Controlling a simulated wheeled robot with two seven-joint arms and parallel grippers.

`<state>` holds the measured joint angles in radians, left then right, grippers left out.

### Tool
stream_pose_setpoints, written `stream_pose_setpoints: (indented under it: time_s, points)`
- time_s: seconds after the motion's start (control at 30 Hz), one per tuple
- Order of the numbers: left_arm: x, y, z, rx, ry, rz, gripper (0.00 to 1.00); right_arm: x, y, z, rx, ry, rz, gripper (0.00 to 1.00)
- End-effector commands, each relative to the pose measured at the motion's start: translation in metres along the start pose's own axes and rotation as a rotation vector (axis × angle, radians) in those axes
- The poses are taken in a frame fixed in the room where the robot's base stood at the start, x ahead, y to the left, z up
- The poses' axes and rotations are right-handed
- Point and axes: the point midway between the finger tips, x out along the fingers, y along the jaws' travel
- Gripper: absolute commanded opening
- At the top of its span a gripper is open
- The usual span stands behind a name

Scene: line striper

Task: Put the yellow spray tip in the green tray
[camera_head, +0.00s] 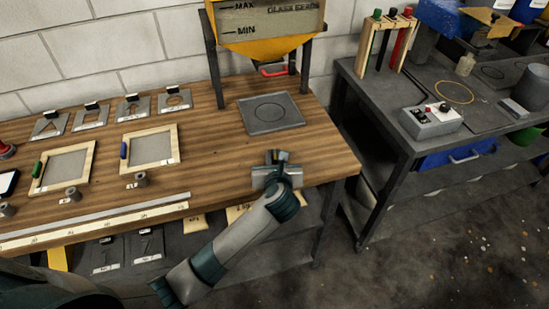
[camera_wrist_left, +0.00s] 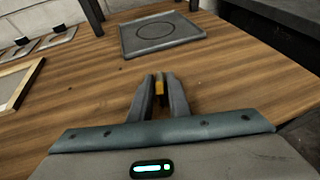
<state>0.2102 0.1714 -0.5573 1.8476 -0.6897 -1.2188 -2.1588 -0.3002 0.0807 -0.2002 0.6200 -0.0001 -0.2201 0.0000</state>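My left gripper (camera_head: 278,157) is over the front right part of the wooden bench, coming in from below. In the left wrist view its fingertips (camera_wrist_left: 161,80) are close together around a small yellow-orange piece (camera_wrist_left: 160,88), which looks like the yellow spray tip; the fingers hide most of it. In the head view the piece cannot be made out. A green container (camera_head: 526,136) shows partly at the far right edge, below the dark table's top; I cannot tell if it is the green tray. My right gripper is not in view.
A grey plate with a circle (camera_head: 271,113) lies behind my gripper, under the yellow hopper (camera_head: 262,45). Framed screens (camera_head: 150,148) and stencils are on the left. The dark table (camera_head: 386,105) holds a grey switch box (camera_head: 431,120). A floor gap separates the tables.

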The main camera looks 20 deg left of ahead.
Motion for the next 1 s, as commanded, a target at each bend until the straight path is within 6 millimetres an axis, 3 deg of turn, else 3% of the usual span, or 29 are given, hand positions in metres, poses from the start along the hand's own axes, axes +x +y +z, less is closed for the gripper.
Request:
stream_pose_setpoints:
  time_s: [0.53,0.83,1.0]
  points:
    - [-0.002,0.0,0.005,0.0,-0.001,0.0,0.0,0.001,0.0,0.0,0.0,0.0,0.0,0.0]
    - [-0.015,-0.001,0.04,-0.004,-0.005,-0.001,0.0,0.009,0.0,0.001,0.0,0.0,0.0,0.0]
    - [-0.031,-0.033,0.051,-0.003,-0.003,-0.003,0.0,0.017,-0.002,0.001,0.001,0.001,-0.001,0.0]
